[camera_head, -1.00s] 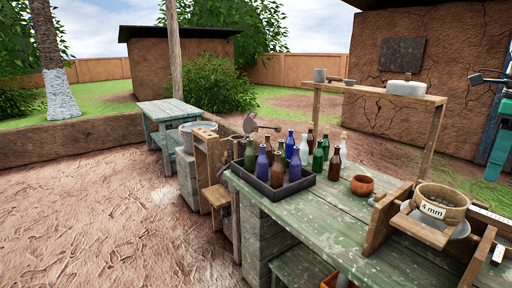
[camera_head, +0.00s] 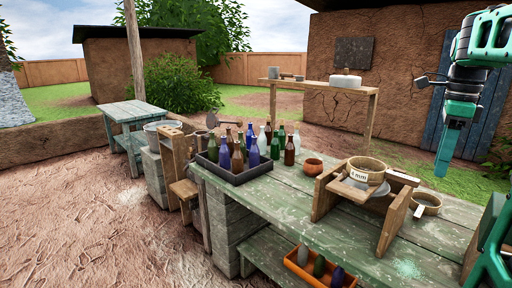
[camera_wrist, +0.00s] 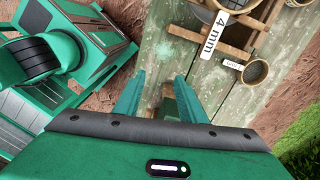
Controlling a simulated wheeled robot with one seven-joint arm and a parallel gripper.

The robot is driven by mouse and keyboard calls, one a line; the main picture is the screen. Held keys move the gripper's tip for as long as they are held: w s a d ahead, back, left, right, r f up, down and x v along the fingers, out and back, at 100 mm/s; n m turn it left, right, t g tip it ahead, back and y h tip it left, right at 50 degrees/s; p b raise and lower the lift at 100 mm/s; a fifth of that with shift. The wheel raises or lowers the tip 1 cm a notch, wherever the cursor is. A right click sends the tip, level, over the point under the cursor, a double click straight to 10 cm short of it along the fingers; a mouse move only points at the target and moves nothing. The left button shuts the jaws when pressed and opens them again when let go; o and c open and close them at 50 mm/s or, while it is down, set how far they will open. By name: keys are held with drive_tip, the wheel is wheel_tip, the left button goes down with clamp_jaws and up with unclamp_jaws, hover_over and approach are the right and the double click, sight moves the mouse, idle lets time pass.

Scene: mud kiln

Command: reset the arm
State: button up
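My gripper (camera_head: 443,158) hangs at the right of the head view, pointing down, above and to the right of the green work table (camera_head: 330,215). In the wrist view its two green fingers (camera_wrist: 158,92) stand apart with nothing between them. The ground, a table edge and part of my own body show beyond and beside the fingers. The gripper appears to touch nothing.
On the table are a crate of bottles (camera_head: 238,178), a clay pot (camera_head: 313,167), a 4 mm sieve (camera_head: 365,168) on a wooden frame and a smaller sieve (camera_head: 427,201). An orange tray (camera_head: 300,268) lies below. A wooden shelf (camera_head: 330,86) stands behind.

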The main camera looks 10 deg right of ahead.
drive_tip(key=s+a+f+n, duration=0.7)
drive_tip(key=a+f+n, duration=0.1)
drive_tip(key=f+n, duration=0.2)
drive_tip(key=s+a+f+n, duration=0.7)
drive_tip(key=a+f+n, duration=0.1)
drive_tip(key=n, duration=0.3)
drive_tip(key=shift+f+n, duration=0.4)
drive_tip(key=shift+f, duration=0.5)
drive_tip(key=shift+s, duration=0.1)
drive_tip(key=shift+c, duration=0.7)
